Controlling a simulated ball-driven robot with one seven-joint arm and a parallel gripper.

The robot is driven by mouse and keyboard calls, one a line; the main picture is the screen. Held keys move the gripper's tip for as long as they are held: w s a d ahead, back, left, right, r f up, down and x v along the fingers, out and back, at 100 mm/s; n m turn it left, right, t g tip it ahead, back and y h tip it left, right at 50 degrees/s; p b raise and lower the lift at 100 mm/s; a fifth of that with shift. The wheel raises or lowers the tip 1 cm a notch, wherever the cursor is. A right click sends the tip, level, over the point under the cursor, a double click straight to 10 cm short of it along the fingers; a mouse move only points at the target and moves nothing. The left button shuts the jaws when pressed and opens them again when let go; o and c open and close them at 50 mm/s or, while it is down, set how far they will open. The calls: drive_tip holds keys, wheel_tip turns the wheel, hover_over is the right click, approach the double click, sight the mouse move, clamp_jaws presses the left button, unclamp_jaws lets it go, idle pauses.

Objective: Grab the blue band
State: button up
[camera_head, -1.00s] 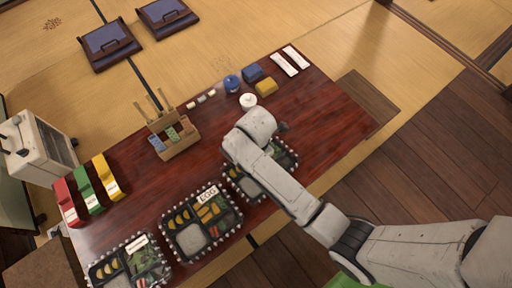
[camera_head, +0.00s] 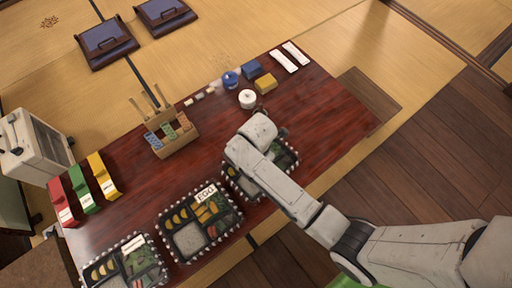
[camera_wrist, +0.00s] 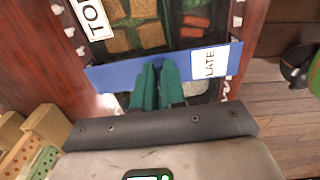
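A blue band (camera_wrist: 124,75) with a white label reading "LATE" (camera_wrist: 209,61) lies across the wrist view, over a bento box. My gripper (camera_wrist: 159,66) has green fingers brought close together at the middle of the band, with only a thin gap between them. They appear shut on the band, though the contact itself is hidden. The band runs slightly aslant and reaches the box's sides. I cannot tell how far above the box it is. In the head view my gripper is hidden behind my wrist, over the rightmost bento box (camera_head: 287,159).
A label beginning "TO" (camera_wrist: 93,17) lies on the box under the band. In the head view, an "EGG" box (camera_head: 190,238) stands to the left, with another further left. A wooden organiser (camera_head: 180,143), a white pot (camera_head: 247,99) and blue and yellow blocks stand behind. The table's right end is clear.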

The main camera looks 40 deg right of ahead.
clamp_jaws()
drive_tip(key=shift+r, duration=0.15)
